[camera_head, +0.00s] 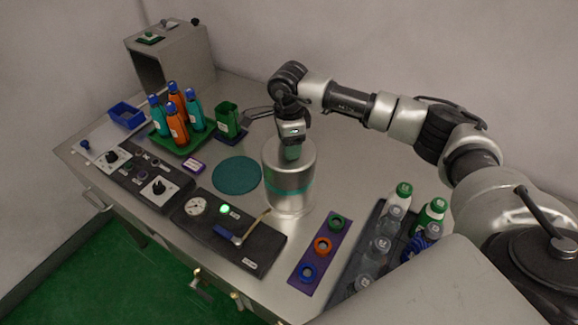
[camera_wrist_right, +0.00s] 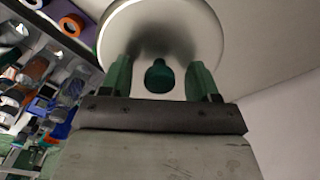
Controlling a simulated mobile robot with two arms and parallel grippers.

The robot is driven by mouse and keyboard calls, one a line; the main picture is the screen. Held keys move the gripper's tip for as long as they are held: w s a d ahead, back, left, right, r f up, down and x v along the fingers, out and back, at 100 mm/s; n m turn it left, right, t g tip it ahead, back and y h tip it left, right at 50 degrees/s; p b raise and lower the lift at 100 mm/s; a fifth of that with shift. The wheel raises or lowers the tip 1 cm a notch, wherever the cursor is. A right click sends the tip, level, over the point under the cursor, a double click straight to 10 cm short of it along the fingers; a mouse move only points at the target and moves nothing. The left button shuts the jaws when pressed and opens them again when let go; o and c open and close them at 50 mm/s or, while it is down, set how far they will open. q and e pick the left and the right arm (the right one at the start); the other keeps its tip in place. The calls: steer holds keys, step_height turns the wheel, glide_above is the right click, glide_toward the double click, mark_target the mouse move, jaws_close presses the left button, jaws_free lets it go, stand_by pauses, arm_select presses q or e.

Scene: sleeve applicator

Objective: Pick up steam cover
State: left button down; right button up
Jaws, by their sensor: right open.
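The steam cover (camera_head: 289,190) is a shiny metal cylinder with a teal band, standing upright on the steel bench. My right gripper (camera_head: 292,152) is directly above its top, pointing down. In the right wrist view, the cover's pale round top (camera_wrist_right: 160,25) fills the upper middle. A dark teal knob (camera_wrist_right: 159,76) on it shows between the two green fingers of my right gripper (camera_wrist_right: 161,72). The fingers are open, with a gap on each side of the knob. My left gripper is not in view.
A teal round mat (camera_head: 237,175) lies left of the cover. A gauge panel with a lever (camera_head: 228,232) is in front. A purple strip with coloured rings (camera_head: 320,255) and a dark tray of bottles (camera_head: 343,270) are at right. A green bottle tray (camera_head: 182,145) stands back left.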

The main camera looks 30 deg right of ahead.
steer(key=c, duration=0.3)
jaws_close()
steer(key=shift+r, duration=0.1)
steer(key=shift+r+b, duration=0.35)
steer(key=shift+r, duration=0.25)
steer(key=shift+r+b, duration=0.55)
steer(key=shift+r, duration=0.9)
steer(key=s+d+r+b, duration=0.3)
steer(key=s+r, duration=0.4)
steer(key=s, duration=0.4)
steer(key=shift+d, duration=0.35)
